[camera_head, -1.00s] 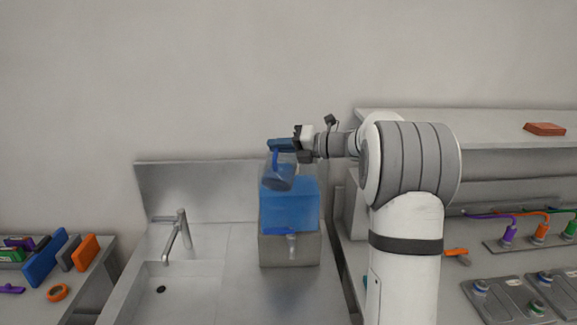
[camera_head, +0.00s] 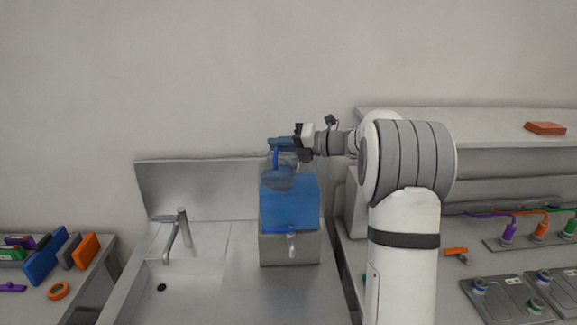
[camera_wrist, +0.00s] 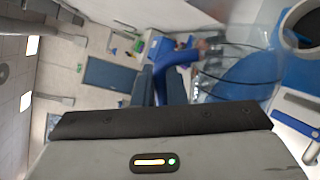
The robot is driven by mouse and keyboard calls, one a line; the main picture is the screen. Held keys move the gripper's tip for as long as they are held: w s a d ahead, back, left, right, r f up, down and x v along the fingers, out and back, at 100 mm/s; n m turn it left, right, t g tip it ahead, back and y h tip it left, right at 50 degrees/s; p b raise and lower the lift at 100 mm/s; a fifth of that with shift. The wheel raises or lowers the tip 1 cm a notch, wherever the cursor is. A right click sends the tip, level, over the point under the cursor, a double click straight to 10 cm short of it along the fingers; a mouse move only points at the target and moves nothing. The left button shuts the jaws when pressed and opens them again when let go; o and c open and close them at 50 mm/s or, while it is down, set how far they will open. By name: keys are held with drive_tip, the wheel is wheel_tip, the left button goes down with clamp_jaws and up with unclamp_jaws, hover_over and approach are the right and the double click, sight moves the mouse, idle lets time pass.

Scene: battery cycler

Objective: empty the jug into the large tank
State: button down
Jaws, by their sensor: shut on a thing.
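The jug (camera_head: 281,176) is clear with a blue handle (camera_head: 275,158). It is tilted over the large tank (camera_head: 290,205), which holds blue liquid and has a tap at its front. My gripper (camera_head: 287,143) is shut on the jug's handle, above the tank's top. In the wrist view the clear jug (camera_wrist: 235,65) is right of my gripper (camera_wrist: 160,85), with its blue handle between the fingers. The tank's opening (camera_wrist: 305,22) shows at the upper right.
The tank stands on a grey block (camera_head: 290,250) on the steel counter. A sink with a tap (camera_head: 178,235) is to the left. A shelf with an orange-red block (camera_head: 545,128) and cabled cell fixtures (camera_head: 510,235) are to the right. Coloured items lie at the far left.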

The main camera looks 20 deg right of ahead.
drive_tip(key=shift+s+r, duration=0.1)
drive_tip(key=shift+r, duration=0.1)
drive_tip(key=shift+f, duration=0.1)
drive_tip(key=shift+w+d, duration=0.1)
drive_tip(key=shift+w, duration=0.1)
drive_tip(key=shift+w+m, duration=0.2)
drive_tip(key=shift+m, duration=0.1)
drive_tip(key=shift+s, duration=0.1)
drive_tip(key=shift+d+r, duration=0.1)
drive_tip(key=shift+r, duration=0.1)
